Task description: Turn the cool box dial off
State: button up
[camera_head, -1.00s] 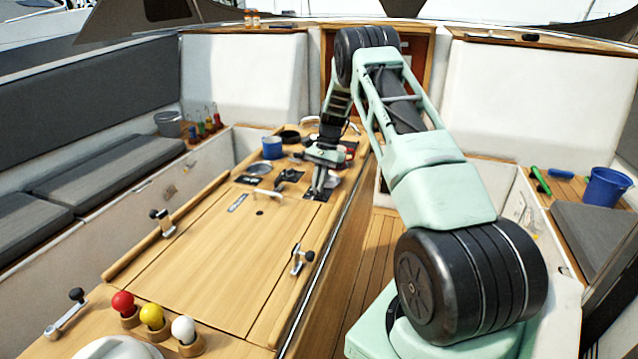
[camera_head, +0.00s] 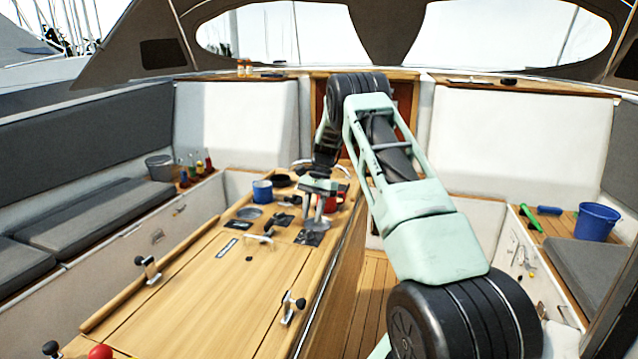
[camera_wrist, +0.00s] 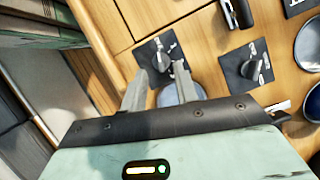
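Two dark square plates with grey knobs are set in the wooden table top. One knob (camera_wrist: 162,60) lies just beyond and between my fingertips in the wrist view; its plate (camera_head: 312,238) shows below my gripper in the head view. The second knob (camera_wrist: 252,68) is to the right, clear of the fingers. I cannot read any label saying which is the cool box dial. My gripper (camera_wrist: 160,80) is open, its two fingers apart. In the head view my gripper (camera_head: 315,212) is above the table's far right part. Contact with the knob cannot be made out.
A blue bucket (camera_head: 596,221) is on the right bench.

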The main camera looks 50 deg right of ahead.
jog(key=b+v, duration=0.1)
jog(key=v, duration=1.2)
jog(key=w+a+r+n, duration=0.1)
jog(key=w+a+n, duration=0.15)
jog(key=a, duration=0.85)
jog(key=w+a+r+n, duration=0.1)
jog(key=w+a+n, duration=0.15)
jog(key=a, duration=0.85)
jog(key=s+a+n+h, duration=0.1)
jog(key=s+a+n, duration=0.2)
jog(key=a, duration=0.6)
jog(key=s+a+n, duration=0.2)
jog(key=a+n, duration=0.1)
jog(key=a, duration=0.6)
jog(key=s+a+n+h, duration=0.1)
jog(key=s+a+n, duration=0.5)
jog(key=s+a, duration=0.7)
jog(key=s+a+f+n+h, duration=0.1)
jog(key=s+f+n, duration=0.1)
jog(key=s, duration=0.7)
jog(key=s+a+f+n, duration=0.1)
jog(key=s+f+n, duration=0.2)
jog(key=s, duration=0.6)
jog(key=shift+s+a+f+n+t+h, duration=0.3)
jog(key=shift+s+a+n+h, duration=0.1)
jog(key=shift+n, duration=0.7)
